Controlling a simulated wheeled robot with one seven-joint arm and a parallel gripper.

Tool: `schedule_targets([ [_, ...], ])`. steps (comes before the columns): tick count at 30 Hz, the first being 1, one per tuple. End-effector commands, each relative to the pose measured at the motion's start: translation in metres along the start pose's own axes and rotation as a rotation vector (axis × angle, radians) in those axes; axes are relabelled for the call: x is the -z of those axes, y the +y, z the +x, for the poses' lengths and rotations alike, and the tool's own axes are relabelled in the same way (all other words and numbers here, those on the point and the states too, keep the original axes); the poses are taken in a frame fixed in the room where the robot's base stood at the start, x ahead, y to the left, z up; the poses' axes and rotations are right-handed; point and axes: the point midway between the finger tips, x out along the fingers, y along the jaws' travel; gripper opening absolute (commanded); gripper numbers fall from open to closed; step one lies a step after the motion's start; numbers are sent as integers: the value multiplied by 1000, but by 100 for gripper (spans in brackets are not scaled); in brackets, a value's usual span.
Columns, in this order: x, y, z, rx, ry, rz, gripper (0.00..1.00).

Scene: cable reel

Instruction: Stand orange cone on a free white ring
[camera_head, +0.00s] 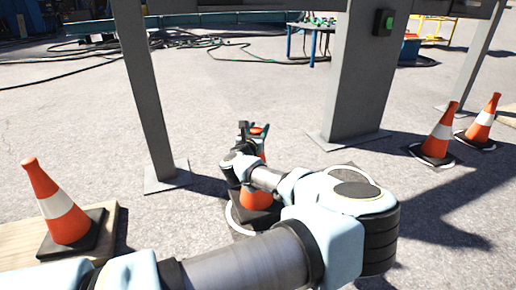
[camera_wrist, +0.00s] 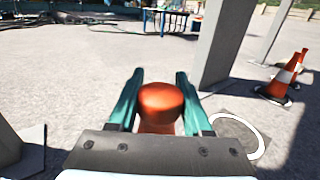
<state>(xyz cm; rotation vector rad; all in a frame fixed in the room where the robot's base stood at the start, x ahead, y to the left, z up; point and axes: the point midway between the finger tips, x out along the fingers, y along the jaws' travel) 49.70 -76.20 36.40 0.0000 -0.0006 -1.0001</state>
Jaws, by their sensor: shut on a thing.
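My gripper (camera_head: 252,128) is shut on the top of an orange cone (camera_head: 256,198) with a dark square base. In the wrist view the cone's orange top (camera_wrist: 160,98) sits between the fingers of my gripper (camera_wrist: 160,92). In the head view the base is over a white ring (camera_head: 232,222), seen as an arc at its left; I cannot tell whether it touches the ground. My arm hides part of the cone. Another white ring (camera_wrist: 259,148) on a dark square lies empty to the cone's right; in the head view my arm partly hides its dark mat (camera_head: 338,169).
Two orange cones stand on white rings at the right, a nearer one (camera_head: 438,135) and a farther one (camera_head: 483,122). Another cone (camera_head: 59,208) stands on a wooden board (camera_head: 20,252) at the left. Grey posts (camera_head: 146,90) (camera_head: 358,75) rise behind my gripper. Cables (camera_head: 215,43) lie far back.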

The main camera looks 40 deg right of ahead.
Motion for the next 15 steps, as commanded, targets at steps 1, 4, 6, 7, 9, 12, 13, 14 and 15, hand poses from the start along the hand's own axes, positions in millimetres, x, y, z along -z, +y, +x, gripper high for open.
schedule_targets([
  [1,6,0,0,0,-2,-1,0],
  [4,22,0,0,0,-1,-1,0],
  [6,34,0,0,0,-1,0,0],
  [7,38,0,0,0,-1,0,0],
  [9,44,0,0,0,-3,-1,0],
  [12,44,0,0,0,-3,-1,0],
  [13,44,0,0,0,-3,-1,0],
  [14,44,0,0,0,-3,-1,0],
  [15,44,0,0,0,-3,-1,0],
])
